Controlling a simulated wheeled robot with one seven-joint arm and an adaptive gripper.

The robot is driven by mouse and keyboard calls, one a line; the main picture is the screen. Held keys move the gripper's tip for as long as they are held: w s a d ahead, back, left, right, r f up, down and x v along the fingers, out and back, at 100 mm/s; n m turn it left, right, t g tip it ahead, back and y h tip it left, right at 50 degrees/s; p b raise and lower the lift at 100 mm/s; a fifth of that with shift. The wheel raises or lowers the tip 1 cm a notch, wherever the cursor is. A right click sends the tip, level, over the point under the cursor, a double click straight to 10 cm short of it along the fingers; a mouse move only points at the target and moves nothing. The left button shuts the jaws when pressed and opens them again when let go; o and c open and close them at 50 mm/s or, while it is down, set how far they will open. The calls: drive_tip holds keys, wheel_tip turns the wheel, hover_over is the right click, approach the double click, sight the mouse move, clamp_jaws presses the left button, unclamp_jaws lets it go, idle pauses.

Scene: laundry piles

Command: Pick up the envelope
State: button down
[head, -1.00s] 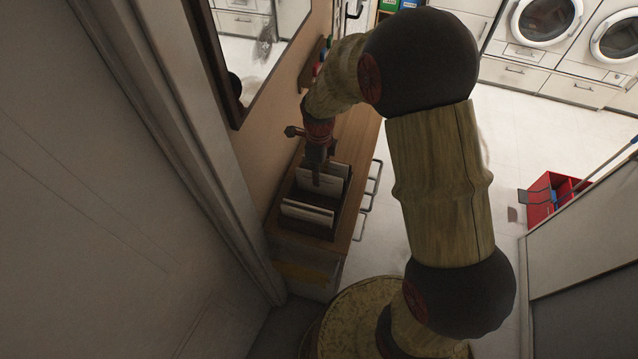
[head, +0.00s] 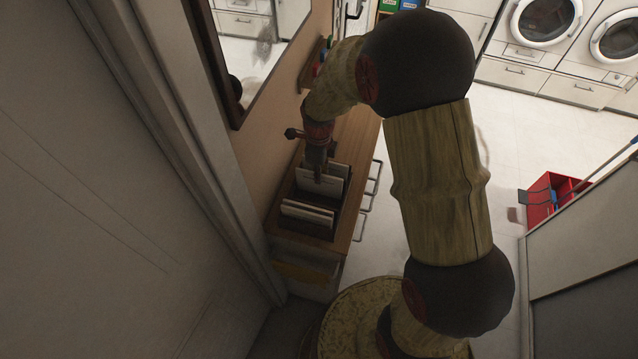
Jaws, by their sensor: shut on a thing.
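Several pale envelopes stand upright in a dark slotted holder (head: 333,226) on a narrow wooden cabinet against the wall. My gripper (head: 318,180) points down at the rear group and is shut on an envelope (head: 318,188) there. That envelope still stands within the holder, and the gripper covers part of it. A second group of envelopes (head: 306,213) stands in the front slot, apart from the gripper. The fingertips are small and dark in this view.
The wooden cabinet top (head: 358,150) is clear behind the holder. Metal rails (head: 372,178) stick out from its right side. A mirror (head: 262,45) hangs on the wall to the left. A red bucket (head: 543,200) stands on the floor at right.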

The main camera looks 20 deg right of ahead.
wheel_tip(320, 180, up, 10)
drive_tip(key=shift+p, duration=0.35)
idle(0.4)
drive_tip(key=shift+r, duration=0.1)
